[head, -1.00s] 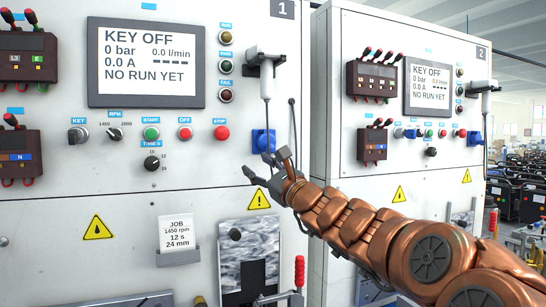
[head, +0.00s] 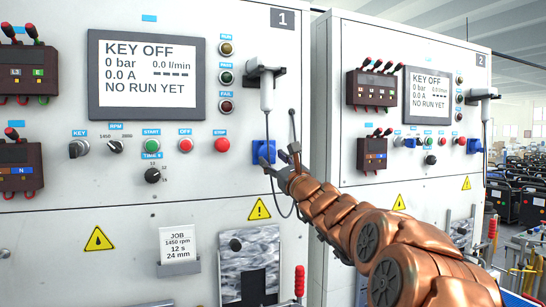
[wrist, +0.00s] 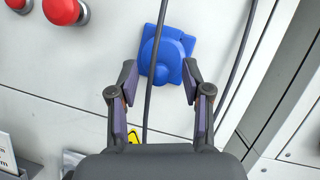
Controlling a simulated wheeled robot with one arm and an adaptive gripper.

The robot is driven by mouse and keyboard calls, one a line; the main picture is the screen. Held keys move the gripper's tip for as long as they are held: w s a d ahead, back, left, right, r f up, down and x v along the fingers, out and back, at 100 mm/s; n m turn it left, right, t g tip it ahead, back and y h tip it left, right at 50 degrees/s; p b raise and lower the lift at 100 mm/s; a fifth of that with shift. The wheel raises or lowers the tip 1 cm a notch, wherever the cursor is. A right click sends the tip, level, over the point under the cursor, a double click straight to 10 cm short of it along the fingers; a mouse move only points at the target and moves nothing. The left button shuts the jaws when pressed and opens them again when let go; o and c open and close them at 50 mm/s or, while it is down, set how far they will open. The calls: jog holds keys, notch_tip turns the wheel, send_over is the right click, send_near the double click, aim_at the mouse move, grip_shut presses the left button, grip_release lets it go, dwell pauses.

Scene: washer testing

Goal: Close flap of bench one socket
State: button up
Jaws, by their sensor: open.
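The blue socket (head: 263,151) of bench one sits on the panel below the white holder. In the wrist view the same blue socket (wrist: 176,46) shows a square plate with a rounded blue flap (wrist: 163,62) on it; I cannot tell how far the flap stands off the plate. My gripper (head: 281,160) is at the lower right of the socket in the head view and partly overlaps it. In the wrist view my gripper (wrist: 160,80) is open and empty, with its fingertips either side of the socket's lower part. I cannot tell whether they touch it.
A dark cable (wrist: 151,85) runs down in front of the socket between my fingers. A white device (head: 267,92) hangs in a holder above. The red stop button (head: 222,145) is left of the socket. Bench two (head: 400,30) stands to the right.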

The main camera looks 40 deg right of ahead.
jog(key=shift+w+r, duration=0.1)
jog(key=shift+w, duration=0.2)
grip_shut()
